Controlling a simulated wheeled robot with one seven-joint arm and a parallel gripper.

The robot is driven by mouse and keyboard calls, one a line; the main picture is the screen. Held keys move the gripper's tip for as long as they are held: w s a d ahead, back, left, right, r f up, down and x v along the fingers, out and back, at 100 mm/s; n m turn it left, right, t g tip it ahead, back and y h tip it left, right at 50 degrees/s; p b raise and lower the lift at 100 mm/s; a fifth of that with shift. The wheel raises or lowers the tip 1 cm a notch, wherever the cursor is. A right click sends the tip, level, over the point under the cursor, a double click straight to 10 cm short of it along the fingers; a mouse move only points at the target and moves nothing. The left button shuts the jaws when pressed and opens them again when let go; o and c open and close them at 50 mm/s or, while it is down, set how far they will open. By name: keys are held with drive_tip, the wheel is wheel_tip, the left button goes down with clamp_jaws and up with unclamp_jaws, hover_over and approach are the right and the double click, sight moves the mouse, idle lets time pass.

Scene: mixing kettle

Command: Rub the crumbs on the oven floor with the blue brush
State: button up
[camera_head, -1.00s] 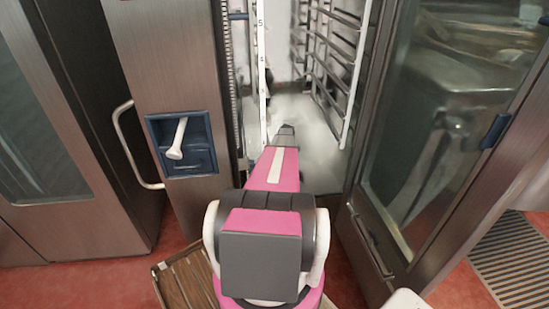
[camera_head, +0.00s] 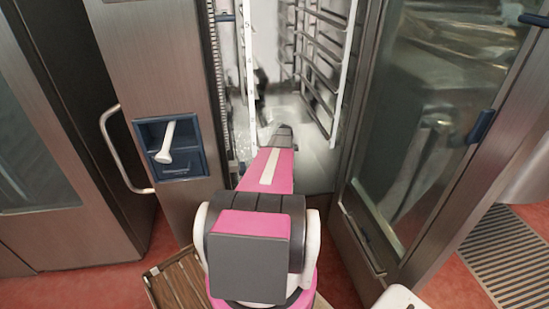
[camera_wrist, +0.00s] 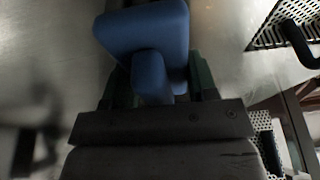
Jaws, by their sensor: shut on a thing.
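The blue brush (camera_wrist: 145,35) fills the top middle of the wrist view, and my gripper (camera_wrist: 160,88) is shut on it. The brush's underside and bristles are hidden. In the head view my arm reaches through the open doorway into the oven (camera_head: 306,130), and it hides the gripper and brush. The pale oven floor (camera_head: 315,165) shows to the right of the arm. Small light specks, perhaps crumbs (camera_head: 268,116), lie on the floor behind the arm's tip, but they are too small to tell for sure.
A rack of rails (camera_head: 318,60) stands on the oven's right side and a white upright post (camera_head: 250,75) on the left. The open glass door (camera_head: 420,120) is at right. A panel with a white handle (camera_head: 166,143) is at left. A wooden slatted crate (camera_head: 175,285) sits on the red floor.

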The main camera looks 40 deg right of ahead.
drive_tip(key=shift+w+a+f, duration=0.1)
drive_tip(key=shift+w+a, duration=0.35)
drive_tip(key=shift+a, duration=0.4)
drive_tip(key=shift+w+a+f, duration=0.1)
drive_tip(key=shift+w+a, duration=0.3)
drive_tip(key=shift+a, duration=0.4)
drive_tip(key=shift+c, duration=0.3)
drive_tip(key=shift+w+a, duration=0.45)
drive_tip(key=shift+a, duration=0.35)
drive_tip(key=shift+w+a, duration=0.45)
drive_tip(key=shift+a, duration=0.3)
drive_tip(key=shift+w+d, duration=0.15)
drive_tip(key=shift+s+d+r, duration=0.1)
drive_tip(key=shift+s+d, duration=0.35)
drive_tip(key=shift+d, duration=0.35)
drive_tip(key=shift+s+d, duration=0.45)
drive_tip(key=shift+d, duration=0.35)
drive_tip(key=shift+s+d, duration=0.45)
drive_tip(key=shift+d, duration=0.35)
drive_tip(key=shift+s+d, duration=0.4)
drive_tip(key=shift+d, duration=0.35)
drive_tip(key=shift+w+a, duration=0.45)
drive_tip(key=shift+a, duration=0.35)
drive_tip(key=shift+w+a, duration=0.4)
drive_tip(key=shift+a, duration=0.4)
drive_tip(key=shift+w+a, duration=0.45)
drive_tip(key=shift+a, duration=0.35)
drive_tip(key=shift+w+a, duration=0.4)
drive_tip(key=shift+a, duration=0.4)
